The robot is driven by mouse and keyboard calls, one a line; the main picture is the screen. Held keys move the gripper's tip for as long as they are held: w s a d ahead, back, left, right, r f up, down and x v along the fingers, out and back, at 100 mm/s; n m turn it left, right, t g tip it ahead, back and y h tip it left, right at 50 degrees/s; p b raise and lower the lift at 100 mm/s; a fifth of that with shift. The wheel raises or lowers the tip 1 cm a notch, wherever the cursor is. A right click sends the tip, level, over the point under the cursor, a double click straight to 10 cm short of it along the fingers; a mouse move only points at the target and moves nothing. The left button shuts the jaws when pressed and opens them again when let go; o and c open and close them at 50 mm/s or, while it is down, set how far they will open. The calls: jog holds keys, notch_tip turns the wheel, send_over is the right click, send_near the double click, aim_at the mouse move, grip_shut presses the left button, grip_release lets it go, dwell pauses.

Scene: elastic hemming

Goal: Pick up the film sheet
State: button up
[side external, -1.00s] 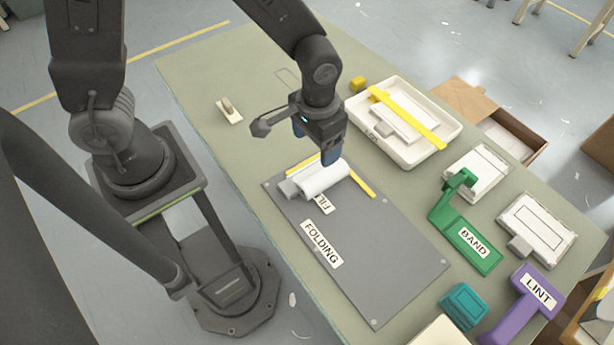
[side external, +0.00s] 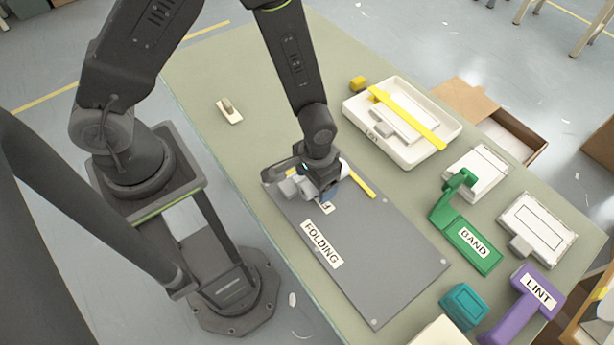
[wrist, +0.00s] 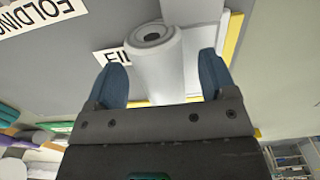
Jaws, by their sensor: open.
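A yellow strip (side external: 359,182) and a light grey block (side external: 290,188) lie close to the gripper. A white tray (side external: 365,120) with a yellow bar stands behind. A green BAND holder (side external: 470,245) and purple LINT tool (side external: 525,300) are at right. The board's near part is clear.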

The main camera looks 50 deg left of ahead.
jog(key=shift+f, duration=0.15)
jog(key=c, duration=1.2)
